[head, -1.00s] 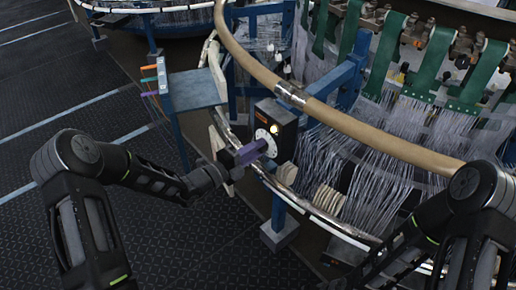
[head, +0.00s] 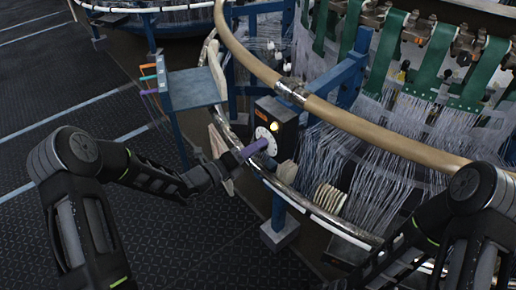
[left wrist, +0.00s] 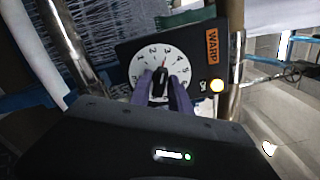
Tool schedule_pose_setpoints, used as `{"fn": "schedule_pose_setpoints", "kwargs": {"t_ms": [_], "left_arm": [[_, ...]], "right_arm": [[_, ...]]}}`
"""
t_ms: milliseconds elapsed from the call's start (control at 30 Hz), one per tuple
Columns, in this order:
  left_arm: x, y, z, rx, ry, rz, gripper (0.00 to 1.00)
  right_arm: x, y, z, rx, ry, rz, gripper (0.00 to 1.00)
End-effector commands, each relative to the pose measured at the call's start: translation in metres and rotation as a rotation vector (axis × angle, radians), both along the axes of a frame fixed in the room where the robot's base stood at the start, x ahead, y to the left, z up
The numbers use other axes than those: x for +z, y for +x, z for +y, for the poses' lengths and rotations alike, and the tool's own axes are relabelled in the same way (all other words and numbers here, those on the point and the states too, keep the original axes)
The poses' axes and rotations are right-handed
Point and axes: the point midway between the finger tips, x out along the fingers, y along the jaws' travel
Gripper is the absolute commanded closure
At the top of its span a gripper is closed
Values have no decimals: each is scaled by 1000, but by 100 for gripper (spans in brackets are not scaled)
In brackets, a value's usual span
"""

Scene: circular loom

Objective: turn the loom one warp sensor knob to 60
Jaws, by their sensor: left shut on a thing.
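The warp sensor is a dark box (head: 287,133) with an orange label, a lit lamp and a white numbered dial (head: 264,137). In the left wrist view the box (left wrist: 130,49) is labelled WARP, and the dial (left wrist: 185,58) shows numbers around a black knob (left wrist: 160,84). A small red mark on the dial lies near the 3. My left gripper (head: 257,148) has purple fingers and reaches the dial from the front left. Its fingertips (left wrist: 163,83) are shut on the knob, one on each side. Only my right arm shows, at the right edge; its gripper is out of view.
A curved tan rail (head: 350,124) and a metal ring (head: 330,219) run around the loom beside the sensor. White warp threads (head: 376,150) hang behind. A blue-grey shelf (head: 194,88) with coloured handles stands left. Dark floor (head: 90,110) is clear at left.

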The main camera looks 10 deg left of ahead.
Motion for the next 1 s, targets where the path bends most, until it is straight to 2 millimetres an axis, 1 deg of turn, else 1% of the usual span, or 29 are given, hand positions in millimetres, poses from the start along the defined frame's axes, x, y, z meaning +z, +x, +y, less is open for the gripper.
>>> {"fn": "schedule_pose_setpoints", "kwargs": {"t_ms": [67, 100, 233, 500, 600, 667, 900, 1000], "left_arm": [[-2, -1, 0, 0, 31, -23, 100], [-1, -1, 0, 0, 32, -24, 75], [-1, 0, 0, 0, 31, -23, 64], [0, -1, 1, 1, 29, -22, 64], [1, -4, 4, 1, 29, -20, 64], [1, -9, 8, 2, 28, -19, 64], [3, -38, 32, 3, 28, -19, 64], [2, -48, 40, 2, 28, -20, 64]], "right_arm": [[-2, 0, 0, 0, 0, 0, 64], [-2, 0, 0, 0, 0, 0, 64], [-1, 0, 0, 0, 0, 0, 64], [-1, 0, 0, 0, 0, 0, 64], [3, 0, 0, 0, 0, 0, 64], [6, 0, 0, 0, 0, 0, 64], [23, 0, 0, 0, 0, 0, 64], [27, 0, 0, 0, 0, 0, 64]]}}
